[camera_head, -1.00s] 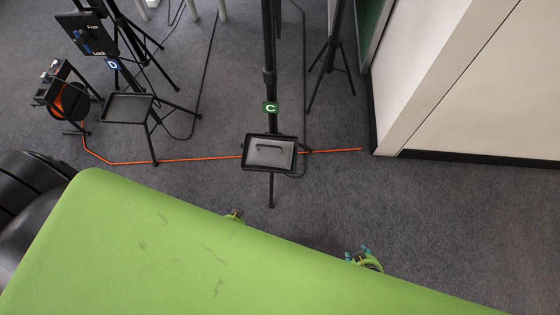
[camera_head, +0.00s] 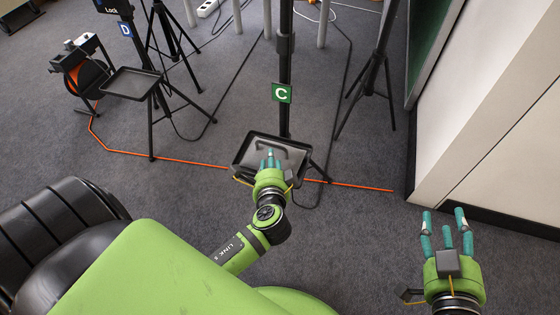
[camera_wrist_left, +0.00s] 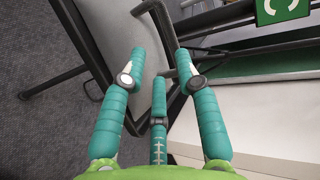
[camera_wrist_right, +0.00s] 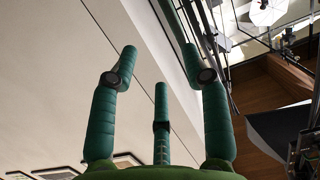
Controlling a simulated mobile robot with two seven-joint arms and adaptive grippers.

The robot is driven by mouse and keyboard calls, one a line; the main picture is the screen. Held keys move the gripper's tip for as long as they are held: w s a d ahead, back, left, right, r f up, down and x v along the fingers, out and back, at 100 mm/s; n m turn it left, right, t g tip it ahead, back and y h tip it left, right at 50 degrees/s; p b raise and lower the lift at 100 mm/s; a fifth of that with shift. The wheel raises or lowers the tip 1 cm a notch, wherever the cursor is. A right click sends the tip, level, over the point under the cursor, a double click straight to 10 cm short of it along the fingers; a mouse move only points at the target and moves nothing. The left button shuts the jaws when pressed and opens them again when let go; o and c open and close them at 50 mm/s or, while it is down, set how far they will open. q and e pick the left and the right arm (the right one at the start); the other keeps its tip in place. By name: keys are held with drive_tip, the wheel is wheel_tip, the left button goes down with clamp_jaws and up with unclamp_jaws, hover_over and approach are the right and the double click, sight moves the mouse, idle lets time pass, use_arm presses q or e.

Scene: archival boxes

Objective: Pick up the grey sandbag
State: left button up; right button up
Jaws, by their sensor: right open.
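The grey sandbag (camera_head: 291,157) lies flat in the black tray (camera_head: 240,165) on the stand marked C. A dark handle runs along its top. My left gripper (camera_head: 270,156) is over the tray and hides part of the sandbag. In the left wrist view its fingers (camera_wrist_left: 160,66) are spread, with the sandbag's dark handle (camera_wrist_left: 158,22) just beyond and between the fingertips. Whether a finger touches the handle I cannot tell. My right gripper (camera_head: 443,221) is open and empty, above the floor at the lower right.
The stand C pole (camera_head: 284,70) rises just behind the tray. A second stand, marked D, has an empty tray (camera_head: 130,83) to the left, near a cable reel (camera_head: 88,80). An orange cable (camera_head: 185,161) crosses the floor. A pale wall (camera_head: 490,130) stands at right.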

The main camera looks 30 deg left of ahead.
sight(272, 145)
use_arm(q)
drive_tip(key=shift+w+a, duration=0.4)
drive_tip(key=shift+w, duration=0.3)
drive_tip(key=shift+w+a, duration=0.15)
drive_tip(key=shift+w, duration=0.05)
drive_tip(key=b+x, duration=0.2)
drive_tip(key=x, duration=0.2)
drive_tip(key=shift+w+a, duration=0.15)
drive_tip(key=shift+w, duration=0.2)
drive_tip(key=shift+w+a+f, duration=0.1)
drive_tip(key=shift+w, duration=0.05)
clamp_jaws()
drive_tip(key=shift+w, duration=0.1)
use_arm(e)
drive_tip(key=s+a+r+n+t+y, duration=0.1)
drive_tip(key=s+r+t+y, duration=0.1)
drive_tip(key=r, duration=0.5)
drive_tip(key=s+a+r+n+t+y, duration=0.1)
drive_tip(key=s+a+r+t+y, duration=0.1)
drive_tip(key=r+t, duration=0.3)
wheel_tip(272, 145, up, 3)
drive_tip(key=shift+a+t+y, duration=0.25)
drive_tip(key=shift+t+y, duration=0.05)
drive_tip(key=shift+y, duration=0.6)
